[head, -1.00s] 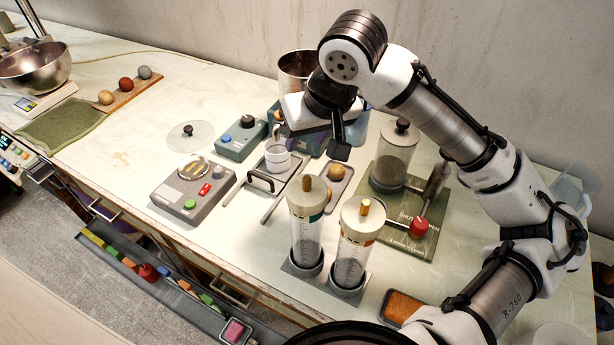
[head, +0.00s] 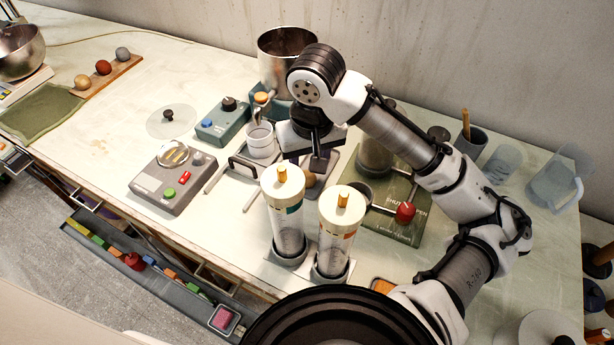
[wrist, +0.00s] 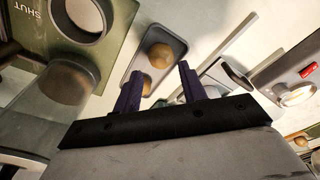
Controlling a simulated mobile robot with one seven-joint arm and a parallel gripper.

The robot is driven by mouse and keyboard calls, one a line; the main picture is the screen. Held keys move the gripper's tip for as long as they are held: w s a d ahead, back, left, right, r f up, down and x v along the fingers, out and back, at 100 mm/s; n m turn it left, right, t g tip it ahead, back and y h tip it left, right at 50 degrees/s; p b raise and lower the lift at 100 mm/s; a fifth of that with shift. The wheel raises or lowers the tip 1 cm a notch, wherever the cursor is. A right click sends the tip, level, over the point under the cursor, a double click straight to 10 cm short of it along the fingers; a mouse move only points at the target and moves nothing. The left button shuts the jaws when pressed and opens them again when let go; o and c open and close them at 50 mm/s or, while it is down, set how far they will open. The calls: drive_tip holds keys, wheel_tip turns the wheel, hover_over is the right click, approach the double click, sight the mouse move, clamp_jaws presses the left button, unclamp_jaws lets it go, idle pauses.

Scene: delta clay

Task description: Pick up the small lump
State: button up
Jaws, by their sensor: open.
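A small grey tray (wrist: 176,48) holds two round tan lumps, seen in the wrist view. One lump (wrist: 160,56) sits fully in sight toward the tray's far end. The other lump (wrist: 146,86) is partly hidden behind my gripper, so I cannot compare their sizes well. My gripper (wrist: 159,76) is open and empty, its two dark fingers pointing toward the tray with the lumps between them in the picture. In the head view my gripper (head: 319,164) hangs over the tray, and one lump (head: 308,180) shows just below it.
Two capped clear cylinders (head: 286,225) stand in front of the tray. A green board (head: 400,230) with a red knob is on the right. A white cup (head: 261,142) and a grey control box (head: 170,178) are on the left. A metal pot (head: 287,45) stands behind.

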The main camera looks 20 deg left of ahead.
sight(307, 182)
drive_tip(key=shift+w+a+f+p, duration=0.1)
drive_tip(key=shift+f+p, duration=0.25)
drive_tip(key=shift+f, duration=0.95)
drive_tip(key=shift+w+a+f+p, duration=0.1)
drive_tip(key=shift+f+p, duration=0.2)
drive_tip(key=shift+f, duration=1)
drive_tip(key=c, duration=0.6)
